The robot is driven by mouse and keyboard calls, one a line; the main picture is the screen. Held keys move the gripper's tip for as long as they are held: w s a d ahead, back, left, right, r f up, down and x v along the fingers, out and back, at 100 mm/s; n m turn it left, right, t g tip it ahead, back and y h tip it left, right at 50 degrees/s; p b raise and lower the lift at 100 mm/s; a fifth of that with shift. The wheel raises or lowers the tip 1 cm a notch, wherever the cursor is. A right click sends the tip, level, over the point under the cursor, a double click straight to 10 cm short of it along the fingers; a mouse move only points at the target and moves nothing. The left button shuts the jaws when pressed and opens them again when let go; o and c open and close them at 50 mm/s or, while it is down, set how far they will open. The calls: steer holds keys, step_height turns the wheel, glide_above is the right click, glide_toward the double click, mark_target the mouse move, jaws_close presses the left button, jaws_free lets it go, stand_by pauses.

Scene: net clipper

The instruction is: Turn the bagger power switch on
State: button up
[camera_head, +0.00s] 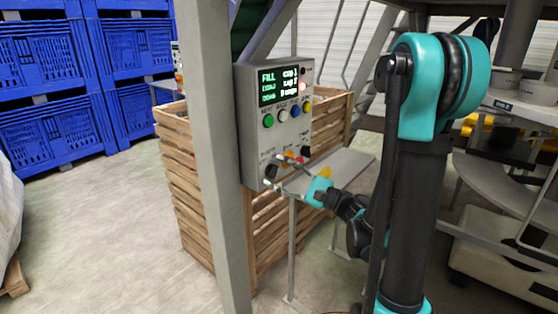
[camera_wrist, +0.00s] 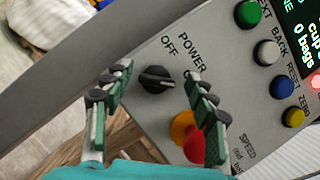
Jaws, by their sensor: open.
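The power switch is a black rotary knob (camera_wrist: 155,79) on the grey bagger control box (camera_head: 250,125), with OFF and POWER lettered beside it. In the wrist view its raised ridge lies roughly crosswise; I cannot tell for certain which setting it points to. In the head view the knob (camera_head: 271,171) is at the box's lower left. My gripper (camera_wrist: 154,76) is open, with one dark-green-padded finger on each side of the knob and visible gaps between them. In the head view my gripper (camera_head: 275,173) reaches the lower front of the box from the right.
A red button on a yellow base (camera_wrist: 196,146) sits close to the right finger. Green, white, blue and yellow buttons run along the box near the lit screen (camera_head: 281,85). A grey post (camera_head: 213,130) stands left of the box, and a wooden crate (camera_head: 190,200) is behind.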

mark_target(266, 136)
steer(key=shift+r, duration=4.85)
